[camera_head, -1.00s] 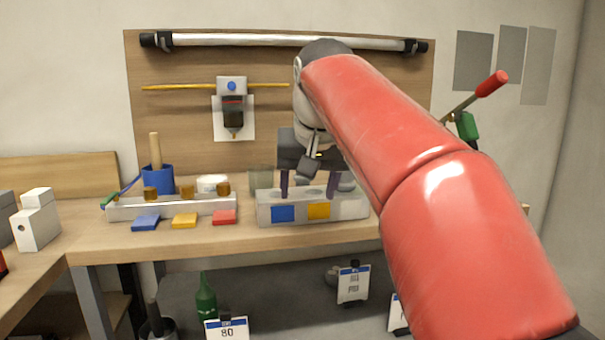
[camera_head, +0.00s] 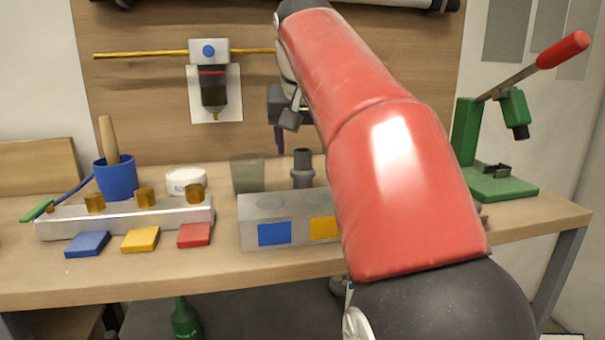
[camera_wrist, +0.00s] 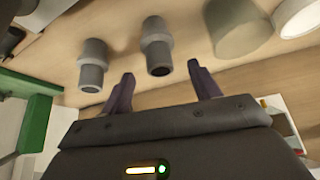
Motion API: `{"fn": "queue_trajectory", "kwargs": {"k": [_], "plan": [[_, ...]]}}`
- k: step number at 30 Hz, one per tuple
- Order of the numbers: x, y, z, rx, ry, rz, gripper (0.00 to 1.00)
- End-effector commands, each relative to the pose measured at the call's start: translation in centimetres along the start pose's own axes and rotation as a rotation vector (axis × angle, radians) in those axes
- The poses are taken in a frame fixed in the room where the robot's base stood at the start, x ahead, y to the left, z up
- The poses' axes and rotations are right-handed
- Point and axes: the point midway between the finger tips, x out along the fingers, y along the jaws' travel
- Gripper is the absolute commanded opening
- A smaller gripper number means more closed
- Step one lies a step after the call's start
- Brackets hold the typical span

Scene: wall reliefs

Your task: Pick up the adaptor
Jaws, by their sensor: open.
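Two grey stepped cylinders, which look like adaptors, stand on the bench in the wrist view: one (camera_wrist: 157,45) lies between and just beyond my fingertips, the other (camera_wrist: 93,65) is to its left. I cannot tell which one the task names. In the head view one grey cylinder (camera_head: 302,168) stands behind the grey block; the other is not visible there, where my red arm covers part of the bench. My gripper (camera_wrist: 161,72) is open and empty, with its dark fingers apart.
A translucent grey cup (camera_head: 248,174) and a white jar (camera_head: 186,182) stand left of the cylinder. The grey block (camera_head: 262,207) with coloured squares is in front. A green press (camera_head: 490,182) stands at right. A blue cup (camera_head: 116,177) is at left.

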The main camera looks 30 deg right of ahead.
Motion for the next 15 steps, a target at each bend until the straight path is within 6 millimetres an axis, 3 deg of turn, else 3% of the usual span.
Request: {"fn": "queue_trajectory", "kwargs": {"k": [7,15], "plan": [[3.8,-0.1,0.3,-0.001,-0.003,0.000,0.62],[4.7,-0.1,0.2,0.000,0.000,-0.001,0.62]]}}
